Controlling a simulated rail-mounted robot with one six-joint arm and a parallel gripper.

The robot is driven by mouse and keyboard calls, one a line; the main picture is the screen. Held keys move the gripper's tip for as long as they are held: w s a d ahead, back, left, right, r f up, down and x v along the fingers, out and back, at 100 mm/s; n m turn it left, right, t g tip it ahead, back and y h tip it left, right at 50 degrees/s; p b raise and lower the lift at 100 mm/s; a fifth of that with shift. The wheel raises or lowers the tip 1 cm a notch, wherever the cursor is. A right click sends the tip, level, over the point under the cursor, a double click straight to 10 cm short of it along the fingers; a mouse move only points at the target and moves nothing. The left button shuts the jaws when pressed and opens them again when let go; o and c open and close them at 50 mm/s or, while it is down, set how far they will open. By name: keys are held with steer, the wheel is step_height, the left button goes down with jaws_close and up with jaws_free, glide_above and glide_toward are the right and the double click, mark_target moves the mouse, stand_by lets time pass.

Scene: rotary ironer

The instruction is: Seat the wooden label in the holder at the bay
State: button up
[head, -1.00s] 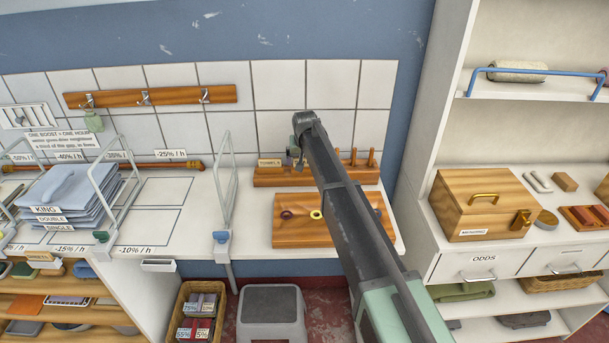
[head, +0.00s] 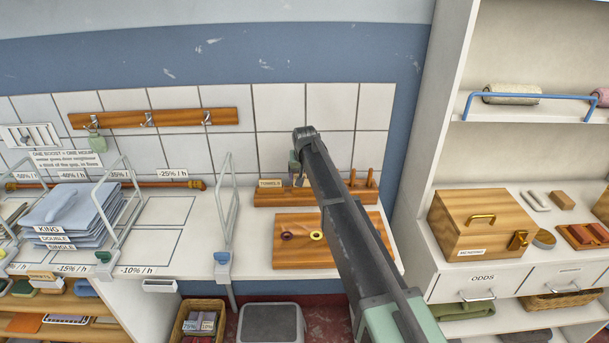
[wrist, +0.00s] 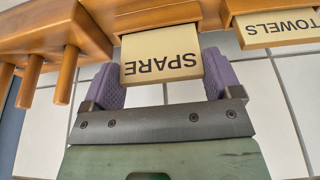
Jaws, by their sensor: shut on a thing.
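The wooden label reading SPARE (wrist: 160,60) shows upside down in the wrist view, between the purple pads of my gripper (wrist: 163,80). My gripper is shut on it. The label's far edge meets a wooden block of the rack (wrist: 150,15); I cannot tell how deep it sits there. In the head view, my gripper (head: 298,170) is at the wooden rack (head: 325,192) on the counter, and my arm hides the SPARE label. A small white holder (head: 160,286) hangs at the counter's front edge below the "-10% / h" bay.
A TOWELS label (wrist: 280,27) sits beside SPARE. Upright pegs (head: 370,178) stand on the rack's right. A wooden board (head: 295,252) lies in front. A wire divider (head: 225,210) stands to the left, with folded blue linen (head: 75,215) beyond. A wooden box (head: 480,225) is right.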

step_height(320, 180, up, 18)
steer(key=p, duration=1.6)
